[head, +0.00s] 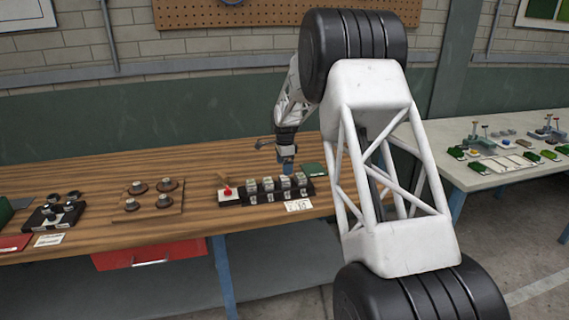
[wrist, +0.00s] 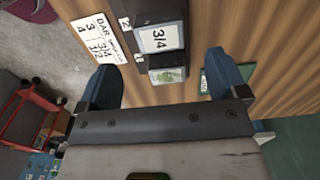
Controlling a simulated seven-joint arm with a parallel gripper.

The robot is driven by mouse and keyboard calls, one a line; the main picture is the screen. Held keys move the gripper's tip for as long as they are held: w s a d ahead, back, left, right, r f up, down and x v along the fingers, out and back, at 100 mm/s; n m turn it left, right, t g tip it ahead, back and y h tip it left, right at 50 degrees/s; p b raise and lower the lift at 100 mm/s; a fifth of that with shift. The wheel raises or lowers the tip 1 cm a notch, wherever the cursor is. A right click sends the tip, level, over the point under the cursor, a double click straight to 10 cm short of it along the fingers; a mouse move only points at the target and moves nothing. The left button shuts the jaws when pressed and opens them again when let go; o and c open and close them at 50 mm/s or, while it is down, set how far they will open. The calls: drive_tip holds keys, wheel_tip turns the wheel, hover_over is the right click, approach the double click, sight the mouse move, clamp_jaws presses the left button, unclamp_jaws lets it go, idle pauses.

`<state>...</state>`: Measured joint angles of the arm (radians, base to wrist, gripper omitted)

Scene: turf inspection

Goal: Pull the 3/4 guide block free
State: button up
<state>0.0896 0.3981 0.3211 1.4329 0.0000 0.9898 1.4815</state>
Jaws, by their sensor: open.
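The 3/4 guide block (wrist: 160,38) shows in the wrist view as a grey block with a white "3/4" label, at the black rack. My gripper (wrist: 163,66) is open, with one blue finger to each side of the block's near end. I cannot tell whether either finger touches it. A smaller dark piece with a greenish face (wrist: 168,76) sits just below the label, between the fingers. In the head view my gripper (head: 287,165) is low over the right part of the row of grey blocks on the black rack (head: 262,200). Which one is 3/4 cannot be read there.
A printed card (wrist: 97,38) lies beside the rack. A board with round pieces (head: 150,196) is further left. Bare wood lies between.

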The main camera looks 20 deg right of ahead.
sight(284, 178)
drive_tip(key=shift+f, duration=3.45)
drive_tip(key=c, duration=1)
